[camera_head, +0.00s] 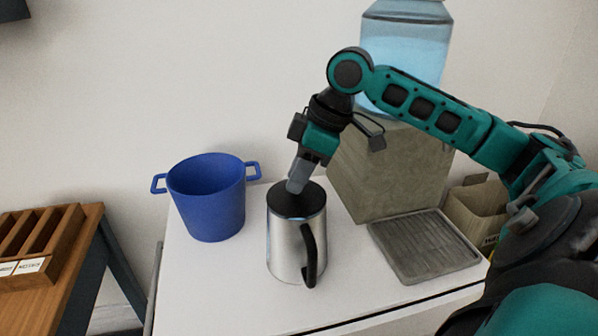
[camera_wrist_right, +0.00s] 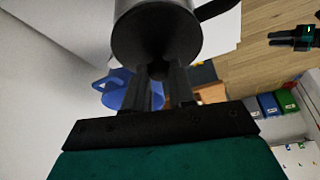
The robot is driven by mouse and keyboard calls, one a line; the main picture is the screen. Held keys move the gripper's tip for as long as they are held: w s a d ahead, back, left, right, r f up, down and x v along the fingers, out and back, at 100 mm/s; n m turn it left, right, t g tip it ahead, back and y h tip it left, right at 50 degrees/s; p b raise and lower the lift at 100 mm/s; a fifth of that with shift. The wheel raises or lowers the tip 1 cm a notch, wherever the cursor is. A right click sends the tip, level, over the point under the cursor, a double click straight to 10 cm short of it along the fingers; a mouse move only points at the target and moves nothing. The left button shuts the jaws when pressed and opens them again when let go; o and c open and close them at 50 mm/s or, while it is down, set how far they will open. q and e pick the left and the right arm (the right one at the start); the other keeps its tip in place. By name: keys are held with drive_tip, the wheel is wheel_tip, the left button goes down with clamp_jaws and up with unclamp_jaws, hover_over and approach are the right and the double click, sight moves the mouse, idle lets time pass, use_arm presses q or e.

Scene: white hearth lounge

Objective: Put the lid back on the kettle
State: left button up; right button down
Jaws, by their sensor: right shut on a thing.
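The kettle (camera_head: 284,245) is a silver jug with a black handle, standing upright on the white cabinet top. Its black round lid (camera_head: 284,207) sits at the kettle's mouth, looking level, with no clear gap at the rim. My right gripper (camera_head: 298,184) comes down from above and is shut on the lid, at its knob. In the right wrist view the lid (camera_wrist_right: 152,38) is a dark disc against the kettle's end, and the fingers (camera_wrist_right: 160,88) are around its knob. At that view's right edge a small dark and teal part, possibly my left gripper (camera_wrist_right: 290,40), is too small to read.
A blue pot (camera_head: 207,205) stands left of the kettle. A grey tray (camera_head: 425,248) lies to the right, before a stone-like block (camera_head: 385,165) bearing a water bottle (camera_head: 405,40). A cardboard box (camera_head: 474,212) is far right. A wooden rack (camera_head: 40,245) is on the left table.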

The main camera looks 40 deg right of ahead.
drive_tip(key=shift+p, duration=0.8)
idle(0.6)
drive_tip(key=shift+f+p, duration=0.15)
drive_tip(key=shift+p, duration=0.3)
idle(0.9)
drive_tip(key=shift+p, duration=0.55)
idle(0.4)
idle(0.3)
drive_tip(key=shift+c, duration=2)
unclamp_jaws()
